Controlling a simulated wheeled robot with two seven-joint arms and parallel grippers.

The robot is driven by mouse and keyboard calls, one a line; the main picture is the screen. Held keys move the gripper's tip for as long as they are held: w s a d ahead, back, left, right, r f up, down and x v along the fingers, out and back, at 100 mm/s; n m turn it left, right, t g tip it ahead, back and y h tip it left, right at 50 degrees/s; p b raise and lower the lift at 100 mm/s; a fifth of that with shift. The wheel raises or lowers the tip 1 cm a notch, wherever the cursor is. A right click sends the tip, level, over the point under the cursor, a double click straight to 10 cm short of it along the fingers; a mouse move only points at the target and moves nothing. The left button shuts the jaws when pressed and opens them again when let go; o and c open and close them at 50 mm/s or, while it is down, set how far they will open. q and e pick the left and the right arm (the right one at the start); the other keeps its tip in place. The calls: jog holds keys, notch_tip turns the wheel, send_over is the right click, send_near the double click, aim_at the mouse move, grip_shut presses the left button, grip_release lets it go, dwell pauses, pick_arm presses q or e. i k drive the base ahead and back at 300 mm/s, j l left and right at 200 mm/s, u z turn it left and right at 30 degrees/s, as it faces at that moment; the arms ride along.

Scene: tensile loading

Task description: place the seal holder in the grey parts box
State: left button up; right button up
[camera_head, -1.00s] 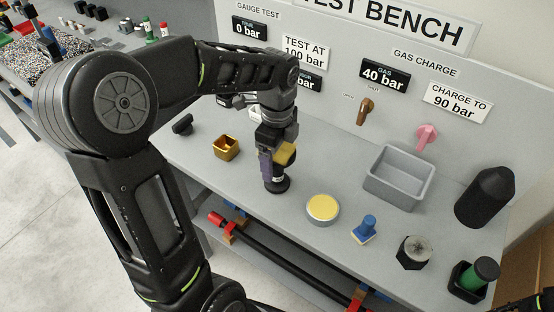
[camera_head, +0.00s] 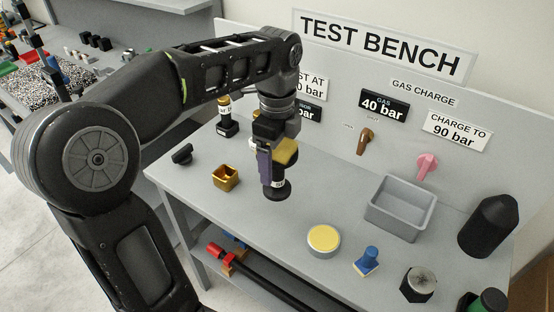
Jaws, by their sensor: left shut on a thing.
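The grey parts box (camera_head: 427,222) is an open, empty tray standing on the bench near the upright panel. My left gripper (camera_head: 275,160) reaches down from above, left of the box. It is shut on a black and gold piece (camera_head: 277,189) with a white label and a round black foot. The piece hangs upright and looks clear of the bench top. The fingers cover part of it. I cannot tell for sure which thing is the seal holder. My right gripper is not in view.
A yellow-topped tin (camera_head: 323,239), a blue stamp-like part (camera_head: 367,261) and a black hex nut (camera_head: 419,284) stand along the front. A gold cup (camera_head: 225,177) is at the left. A black rounded cylinder (camera_head: 488,225) stands right of the box. Brown (camera_head: 365,140) and pink (camera_head: 427,165) handles jut from the panel.

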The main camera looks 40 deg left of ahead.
aim_at(399, 208)
jog(key=k, duration=1)
